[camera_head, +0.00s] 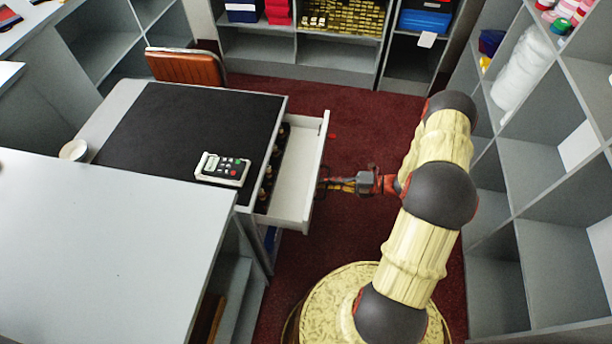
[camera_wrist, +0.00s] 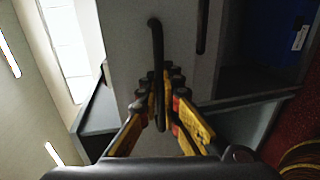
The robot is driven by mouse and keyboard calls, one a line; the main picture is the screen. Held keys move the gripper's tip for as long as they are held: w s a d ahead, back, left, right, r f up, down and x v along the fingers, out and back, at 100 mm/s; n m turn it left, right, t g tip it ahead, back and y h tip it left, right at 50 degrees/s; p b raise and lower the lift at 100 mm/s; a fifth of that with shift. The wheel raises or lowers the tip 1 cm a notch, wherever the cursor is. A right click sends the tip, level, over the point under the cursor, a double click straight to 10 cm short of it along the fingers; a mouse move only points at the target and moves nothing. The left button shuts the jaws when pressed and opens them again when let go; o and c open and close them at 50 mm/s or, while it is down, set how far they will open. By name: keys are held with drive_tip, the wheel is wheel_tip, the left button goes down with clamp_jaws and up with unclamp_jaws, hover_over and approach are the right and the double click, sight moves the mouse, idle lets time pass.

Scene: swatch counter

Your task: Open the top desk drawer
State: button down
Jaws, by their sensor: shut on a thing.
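The top desk drawer (camera_head: 296,180) stands pulled out from the right side of the desk (camera_head: 130,95) in the head view. Its grey inside is visible, with several small dark bottle-like items at the desk side. My gripper (camera_head: 326,184) is at the outer face of the drawer front. In the wrist view, my gripper (camera_wrist: 160,112) is shut on the dark drawer handle (camera_wrist: 156,45), a bar on the grey drawer front (camera_wrist: 128,60). The fingertips hide part of the handle.
A calculator (camera_head: 222,168) lies on the black desk mat. A white counter (camera_head: 90,240) adjoins the desk at the lower left.

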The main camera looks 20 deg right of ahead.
drive_tip(key=f+v, duration=0.1)
drive_tip(key=v, duration=0.6)
drive_tip(key=shift+s+d+f+p, duration=0.3)
drive_tip(key=shift+s+d+p, duration=0.05)
drive_tip(key=shift+d+p, duration=0.1)
drive_tip(key=c, duration=2.3)
unclamp_jaws()
drive_tip(key=v, duration=1.2)
